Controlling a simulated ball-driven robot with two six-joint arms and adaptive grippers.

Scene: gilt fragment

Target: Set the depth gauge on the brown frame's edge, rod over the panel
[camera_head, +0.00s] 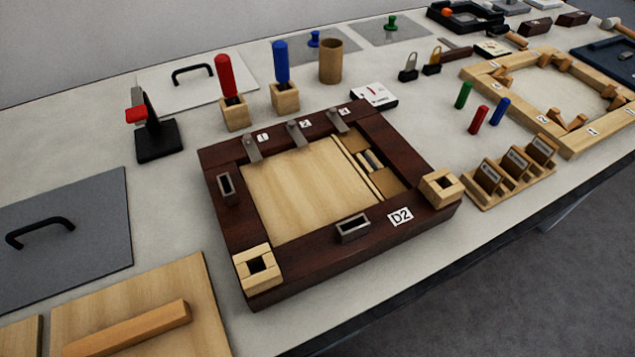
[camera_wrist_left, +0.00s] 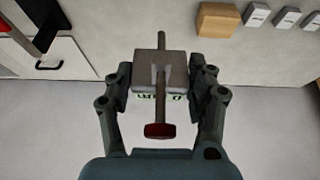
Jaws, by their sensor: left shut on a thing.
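The brown frame (camera_head: 330,255) lies on the table in the middle of the head view. It is dark wood and bears a D2 label. The pale wooden panel (camera_head: 305,190) lies inside it, with small compartments to its right. In the left wrist view, my left gripper (camera_wrist_left: 161,75) is shut on the depth gauge (camera_wrist_left: 149,68), a grey block with a dark rod through it and a red end. A label on the block is partly hidden. Neither gripper shows in the head view, so the gauge's place over the frame cannot be told. My right gripper is not in view.
Three metal clips sit on the frame's far edge, and pale wooden corner pieces (camera_head: 255,266) on its near corners. A black stand with a red top (camera_head: 155,140) and red and blue handled tools (camera_head: 282,75) stand behind it. A pale frame (camera_head: 585,140) lies right.

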